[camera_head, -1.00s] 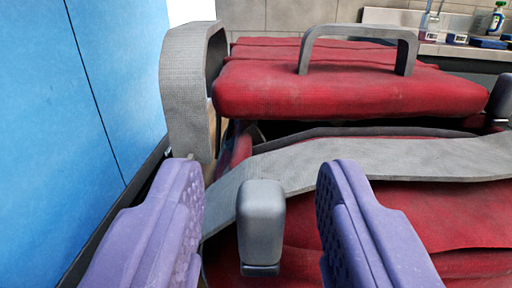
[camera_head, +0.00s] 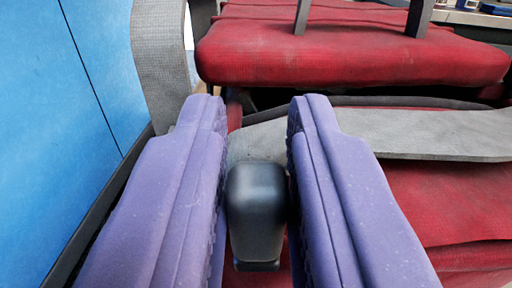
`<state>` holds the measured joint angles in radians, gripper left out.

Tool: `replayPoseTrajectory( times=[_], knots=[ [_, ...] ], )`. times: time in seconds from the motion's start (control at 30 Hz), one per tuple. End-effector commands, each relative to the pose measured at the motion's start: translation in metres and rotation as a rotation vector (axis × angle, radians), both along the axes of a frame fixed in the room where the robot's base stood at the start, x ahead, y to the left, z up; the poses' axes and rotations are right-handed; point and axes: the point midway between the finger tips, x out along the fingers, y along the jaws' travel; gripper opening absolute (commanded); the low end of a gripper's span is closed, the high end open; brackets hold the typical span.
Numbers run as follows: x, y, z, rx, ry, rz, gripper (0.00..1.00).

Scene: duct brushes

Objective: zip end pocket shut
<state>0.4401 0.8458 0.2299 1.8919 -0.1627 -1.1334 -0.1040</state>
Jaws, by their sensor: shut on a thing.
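The end pocket is part of a red bag (camera_head: 455,205) with a grey band (camera_head: 430,135) running across it. A dark grey block, which looks like the zip pull (camera_head: 256,212), stands at the near side of the band. My gripper (camera_head: 256,135) has its two purple fingers on either side of this pull and is shut on it. The fingers hide the pull's sides and part of the red cloth. The zip's teeth cannot be made out. A dark gap (camera_head: 270,97) shows between the bag's upper red part (camera_head: 350,55) and the band.
A blue panel (camera_head: 60,120) with a dark lower edge stands close on the left. A grey strap (camera_head: 160,60) rises at the upper left, and a grey handle (camera_head: 420,15) stands on the bag's top. A counter (camera_head: 475,18) is at the back right.

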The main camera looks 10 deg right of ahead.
Motion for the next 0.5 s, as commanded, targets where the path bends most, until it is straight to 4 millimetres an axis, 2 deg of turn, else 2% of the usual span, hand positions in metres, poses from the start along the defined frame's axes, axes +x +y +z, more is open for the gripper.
replayPoseTrajectory(
  times=[0.17, 0.5],
  knots=[
    [-0.005, -0.034, 0.0, -0.002, 0.001, -0.008, 0.0],
    [-0.017, -0.115, 0.0, -0.002, 0.001, -0.007, 0.0]
  ],
)
